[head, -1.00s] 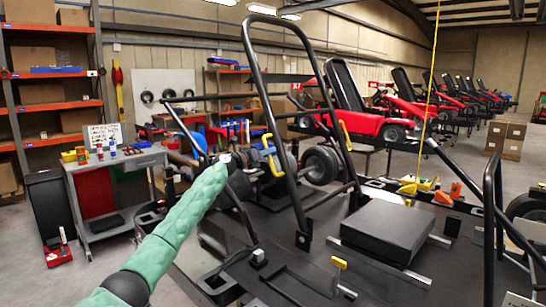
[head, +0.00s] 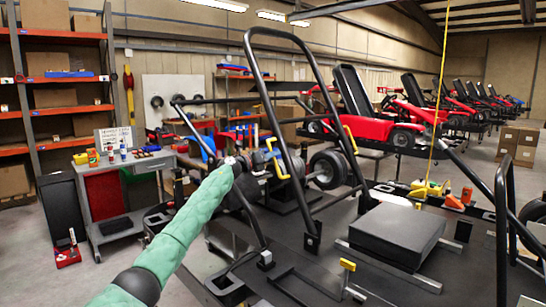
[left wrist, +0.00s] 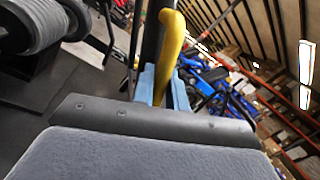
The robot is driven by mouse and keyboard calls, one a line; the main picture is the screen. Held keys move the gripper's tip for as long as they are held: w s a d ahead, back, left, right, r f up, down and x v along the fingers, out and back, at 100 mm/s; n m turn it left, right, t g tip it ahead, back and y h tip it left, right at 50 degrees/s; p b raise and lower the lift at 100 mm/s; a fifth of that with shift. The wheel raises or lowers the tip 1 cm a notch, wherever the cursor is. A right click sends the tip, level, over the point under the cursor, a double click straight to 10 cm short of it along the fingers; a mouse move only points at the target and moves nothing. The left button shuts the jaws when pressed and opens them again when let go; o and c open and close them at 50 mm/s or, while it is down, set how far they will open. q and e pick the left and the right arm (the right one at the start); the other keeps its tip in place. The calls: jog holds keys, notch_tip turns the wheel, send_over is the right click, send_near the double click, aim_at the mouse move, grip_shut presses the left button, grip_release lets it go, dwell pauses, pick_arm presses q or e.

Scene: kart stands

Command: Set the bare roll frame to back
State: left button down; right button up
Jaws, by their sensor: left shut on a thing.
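A black tubular roll frame (head: 267,100) stands tilted over the black kart deck in the middle of the head view. It carries yellow handles, one (head: 277,160) on its left leg and one (head: 350,139) on its right leg. My left gripper (head: 272,150) is at the left-leg handle. In the left wrist view its blue fingers (left wrist: 162,84) are shut on the yellow handle (left wrist: 170,50), which rises between them. The far end of the grip is partly hidden by the gripper body. My right gripper is not in view.
A flat black box (head: 397,235) and a yellow-topped lever (head: 347,265) are on the deck. Another black tube frame (head: 503,215) rises at right.

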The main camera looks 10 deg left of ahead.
pick_arm(q)
jog(key=shift+w+a, duration=0.1)
jog(key=shift+a, duration=0.1)
jog(key=c, duration=1.5)
grip_release()
jog(key=shift+a, duration=0.1)
jog(key=shift+w+f, duration=0.2)
jog(key=shift+s, duration=0.1)
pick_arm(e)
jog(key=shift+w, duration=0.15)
pick_arm(q)
jog(key=shift+r, duration=0.1)
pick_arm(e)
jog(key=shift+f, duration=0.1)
